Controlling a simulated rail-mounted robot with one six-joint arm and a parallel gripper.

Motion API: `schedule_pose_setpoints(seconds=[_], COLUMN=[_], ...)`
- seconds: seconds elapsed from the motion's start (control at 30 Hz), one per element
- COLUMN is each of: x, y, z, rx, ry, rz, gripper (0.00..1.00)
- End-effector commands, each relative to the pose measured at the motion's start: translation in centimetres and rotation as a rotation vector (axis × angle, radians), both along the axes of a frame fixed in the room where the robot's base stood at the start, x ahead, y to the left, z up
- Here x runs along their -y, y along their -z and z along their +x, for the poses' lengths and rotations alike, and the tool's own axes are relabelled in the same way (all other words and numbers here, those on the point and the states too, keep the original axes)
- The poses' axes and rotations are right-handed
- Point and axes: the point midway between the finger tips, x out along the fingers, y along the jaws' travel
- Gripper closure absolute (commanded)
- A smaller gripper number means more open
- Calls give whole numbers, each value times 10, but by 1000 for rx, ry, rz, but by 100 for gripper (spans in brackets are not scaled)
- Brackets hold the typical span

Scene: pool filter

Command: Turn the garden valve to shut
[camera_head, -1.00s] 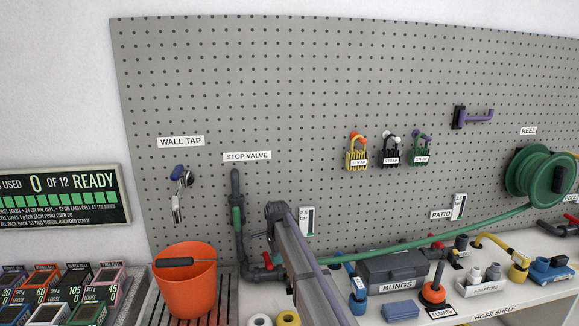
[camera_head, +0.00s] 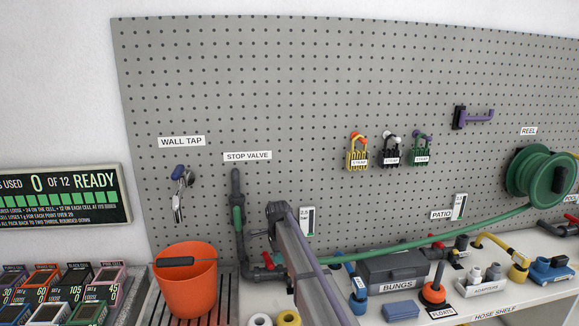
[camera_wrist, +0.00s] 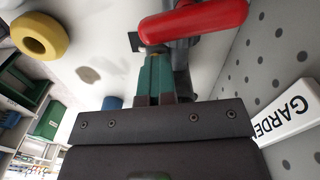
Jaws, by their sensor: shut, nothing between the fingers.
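The garden valve's red lever handle (camera_wrist: 205,20) crosses the top of the wrist view. The grey valve body beneath it shows only in part. A white label (camera_wrist: 290,115) reading "GARDEN", cut off by the frame edge, is on the pegboard to the right. My gripper (camera_wrist: 155,62) has its green fingers together with nothing between them. Its tips are just below the red handle in the picture; I cannot tell whether they touch. In the head view a red part (camera_head: 278,258) shows low on the pipe beside my arm, which hides much of that area and the gripper tips.
The orange bucket (camera_head: 185,285) stands left of the stop valve pipe (camera_head: 238,210). A grey bungs box (camera_head: 393,270) and a green hose (camera_head: 440,237) lie to the right. Yellow (camera_head: 288,318) and white rings sit at the front. The pegboard (camera_head: 300,90) above is mostly open.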

Motion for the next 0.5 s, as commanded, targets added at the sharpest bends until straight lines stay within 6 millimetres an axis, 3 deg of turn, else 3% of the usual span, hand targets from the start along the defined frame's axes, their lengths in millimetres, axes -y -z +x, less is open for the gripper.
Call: schedule_pose_setpoints(seconds=[0.17,0.5], x=[2,1], y=[-3,-57], z=[3,3], rx=[4,4], ry=[3,2], rz=[-2,0], gripper=[100,100])
